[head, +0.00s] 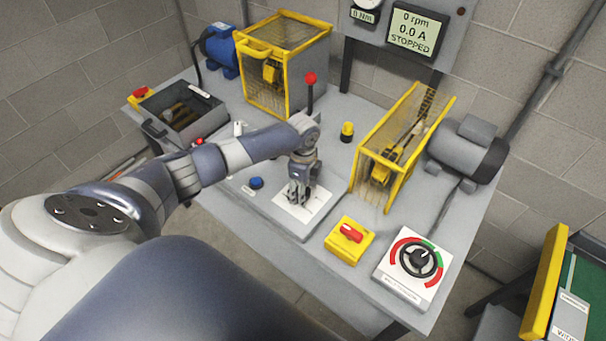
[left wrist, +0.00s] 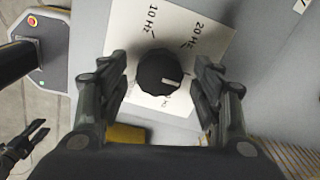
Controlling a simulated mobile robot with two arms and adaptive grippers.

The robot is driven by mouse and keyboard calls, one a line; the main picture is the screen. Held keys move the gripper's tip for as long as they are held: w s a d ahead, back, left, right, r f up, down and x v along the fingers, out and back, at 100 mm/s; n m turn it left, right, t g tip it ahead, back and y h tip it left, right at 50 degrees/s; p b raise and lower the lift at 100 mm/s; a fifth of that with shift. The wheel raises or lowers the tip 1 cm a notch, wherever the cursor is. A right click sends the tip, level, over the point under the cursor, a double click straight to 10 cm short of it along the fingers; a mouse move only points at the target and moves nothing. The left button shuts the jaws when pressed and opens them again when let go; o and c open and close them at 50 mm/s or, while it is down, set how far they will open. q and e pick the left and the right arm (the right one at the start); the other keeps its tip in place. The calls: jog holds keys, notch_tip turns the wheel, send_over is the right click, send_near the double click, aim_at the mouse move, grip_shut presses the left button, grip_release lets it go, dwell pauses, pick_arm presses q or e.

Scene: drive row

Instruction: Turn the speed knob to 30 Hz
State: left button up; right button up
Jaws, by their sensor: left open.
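The speed knob (left wrist: 158,72) is round and black with a white pointer mark, on a white dial plate (head: 287,198). In the left wrist view the pointer faces right and slightly down. Labels 10 Hz and 20 Hz show at the top; a label below the knob is partly hidden. My left gripper (head: 300,195) is over the plate, pointing down. In the left wrist view its open fingers (left wrist: 162,80) stand on both sides of the knob, with gaps. In the head view the gripper hides the knob. A dark gripper, apparently my right (left wrist: 38,135), hangs over the floor.
A yellow box with a red switch (head: 350,240) and a red-green dial unit (head: 411,267) stand right of the plate. A blue button (head: 256,183) is left of it. A yellow-framed guard (head: 362,172) stands behind. The display (head: 414,33) reads 0 rpm, STOPPED.

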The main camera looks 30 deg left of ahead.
pick_arm(q)
notch_tip(320, 180, up, 12)
dwell(0.6)
jog(key=shift+f, duration=0.1)
